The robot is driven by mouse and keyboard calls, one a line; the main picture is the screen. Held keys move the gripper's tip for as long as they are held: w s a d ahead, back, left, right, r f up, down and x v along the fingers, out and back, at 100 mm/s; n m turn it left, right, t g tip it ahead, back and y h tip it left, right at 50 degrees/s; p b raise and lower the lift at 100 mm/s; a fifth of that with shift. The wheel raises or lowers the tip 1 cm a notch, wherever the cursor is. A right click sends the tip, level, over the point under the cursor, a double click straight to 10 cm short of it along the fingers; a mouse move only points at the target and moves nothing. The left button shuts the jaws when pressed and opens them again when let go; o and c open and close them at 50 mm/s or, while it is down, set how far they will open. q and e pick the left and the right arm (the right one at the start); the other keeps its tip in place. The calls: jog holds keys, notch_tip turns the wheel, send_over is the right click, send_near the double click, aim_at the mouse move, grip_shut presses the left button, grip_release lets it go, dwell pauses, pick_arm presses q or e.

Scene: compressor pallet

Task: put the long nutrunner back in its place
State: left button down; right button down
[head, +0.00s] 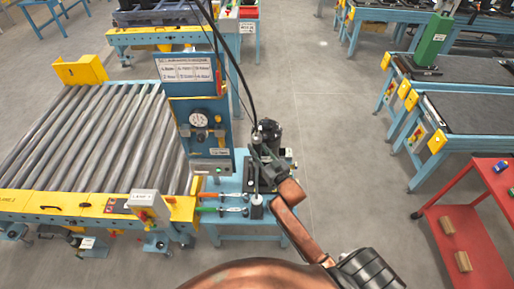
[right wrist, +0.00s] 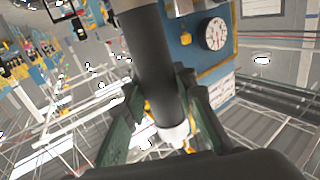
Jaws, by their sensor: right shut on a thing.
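The long nutrunner (right wrist: 155,65) is a dark cylinder with a pale lower end in the right wrist view. My right gripper (right wrist: 160,112) is shut on it, with a dark green finger on each side of the body. In the head view my right gripper (head: 264,170) is over the small blue bench (head: 228,236), right of the gauge panel. There the nutrunner is mostly hidden among dark parts, and I cannot tell whether its lower end touches anything. My left gripper is not in view.
A blue panel with a gauge (head: 198,120) stands close left of the gripper. Orange-handled (head: 222,195) and green-handled (head: 212,209) tools lie on the bench. A roller conveyor (head: 85,140) is at left, a red cart (head: 470,235) at right. A black cable hangs above. Floor between bench and cart is clear.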

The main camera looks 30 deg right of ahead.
jog(key=shift+r, duration=0.1)
jog(key=c, duration=1.5)
grip_release()
jog(key=shift+f, duration=0.45)
jog(key=s, duration=1.2)
jog(key=shift+r, duration=0.25)
